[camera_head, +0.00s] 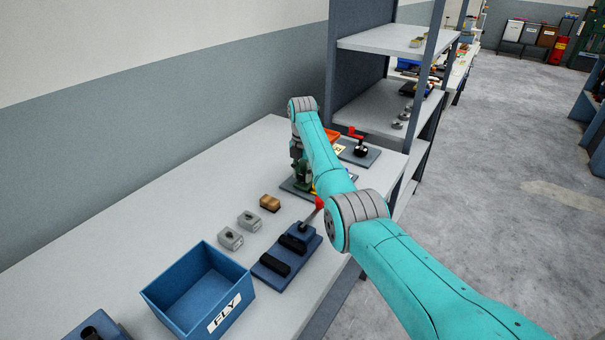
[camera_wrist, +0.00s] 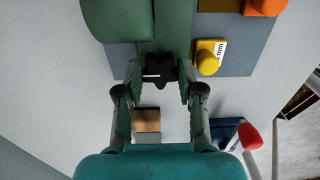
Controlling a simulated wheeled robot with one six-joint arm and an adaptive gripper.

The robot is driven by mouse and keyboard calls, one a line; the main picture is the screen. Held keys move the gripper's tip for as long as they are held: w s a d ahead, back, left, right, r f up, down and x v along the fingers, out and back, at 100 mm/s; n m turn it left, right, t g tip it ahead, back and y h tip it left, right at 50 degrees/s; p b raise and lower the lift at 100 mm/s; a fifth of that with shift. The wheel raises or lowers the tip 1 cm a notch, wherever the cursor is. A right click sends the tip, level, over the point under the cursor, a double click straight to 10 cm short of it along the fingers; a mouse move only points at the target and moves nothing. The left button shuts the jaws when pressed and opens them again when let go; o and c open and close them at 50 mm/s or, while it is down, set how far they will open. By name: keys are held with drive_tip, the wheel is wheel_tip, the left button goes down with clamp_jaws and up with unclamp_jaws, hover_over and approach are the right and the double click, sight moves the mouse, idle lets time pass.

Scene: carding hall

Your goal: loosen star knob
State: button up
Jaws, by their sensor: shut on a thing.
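The black star knob (camera_wrist: 158,68) sits at the middle of the wrist view, against a green fixture (camera_wrist: 172,28). My gripper (camera_wrist: 159,76) has one finger on each side of the knob and is shut on it. A white mark shows on the knob's face. In the head view the green fixture (camera_head: 303,178) stands on a dark base plate on the bench, partly behind my arm. My gripper there points down at the fixture, and the knob is hidden.
A yellow knob-shaped block (camera_wrist: 208,64) with a "mm" label is close to the right finger. On the bench (camera_head: 150,205) are a wooden block (camera_head: 270,203), two grey blocks, a blue clamp plate with a red-tipped lever (camera_head: 319,203), and a blue "FLY" bin (camera_head: 178,290). Shelving stands behind.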

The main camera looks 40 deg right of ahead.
sight(302, 175)
drive_tip(key=shift+r, duration=0.1)
drive_tip(key=o, duration=0.9)
drive_tip(key=shift+c, duration=0.2)
wheel_tip(302, 175, up, 12)
idle(0.4)
